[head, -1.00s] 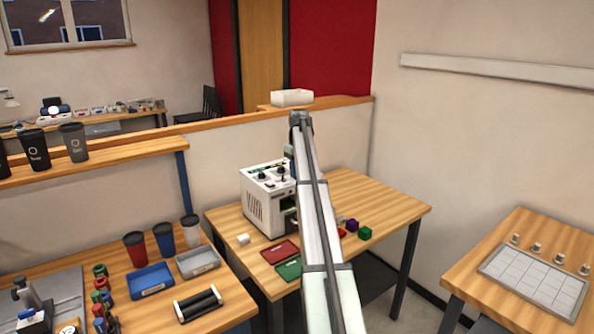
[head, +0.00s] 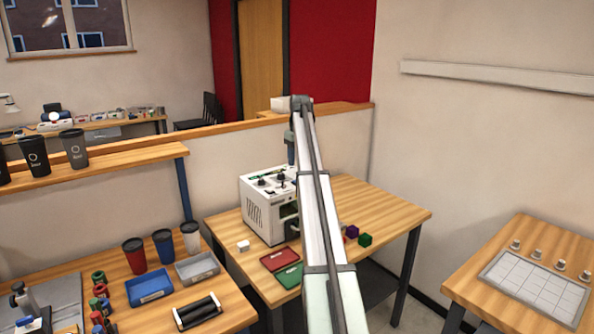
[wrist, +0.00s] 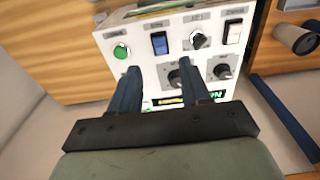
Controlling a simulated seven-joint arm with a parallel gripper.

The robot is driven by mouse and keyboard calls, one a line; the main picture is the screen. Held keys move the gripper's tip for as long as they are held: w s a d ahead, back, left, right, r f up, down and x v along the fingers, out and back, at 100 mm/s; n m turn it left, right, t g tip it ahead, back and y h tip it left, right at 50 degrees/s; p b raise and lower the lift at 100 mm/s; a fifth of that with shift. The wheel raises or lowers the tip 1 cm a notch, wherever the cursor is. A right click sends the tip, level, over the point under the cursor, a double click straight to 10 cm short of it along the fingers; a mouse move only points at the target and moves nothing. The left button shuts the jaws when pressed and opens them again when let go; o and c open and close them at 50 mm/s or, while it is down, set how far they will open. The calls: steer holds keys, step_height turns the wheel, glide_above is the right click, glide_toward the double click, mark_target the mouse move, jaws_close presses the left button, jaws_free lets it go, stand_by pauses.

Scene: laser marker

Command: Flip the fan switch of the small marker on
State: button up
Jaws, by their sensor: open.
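The small marker (head: 268,208) is a white box machine on the wooden table in the head view, with controls on its top. In the wrist view its panel (wrist: 148,75) shows a round green button (wrist: 121,51), a blue rocker switch (wrist: 160,43), a knob (wrist: 198,40) and a white rocker switch (wrist: 233,33). The labels are too blurred to tell which is the fan switch. My gripper (wrist: 158,68) is open and empty over the panel, its two fingers apart and pointing toward the blue switch. In the head view my arm mostly hides it.
Dark knobs (wrist: 222,71) and a lit green display (wrist: 215,94) are lower on the panel. A low partition (head: 235,165) stands behind. The table's right part is clear.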

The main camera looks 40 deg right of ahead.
step_height(320, 180, up, 6)
steer(key=shift+s, duration=0.25)
stand_by(0.5)
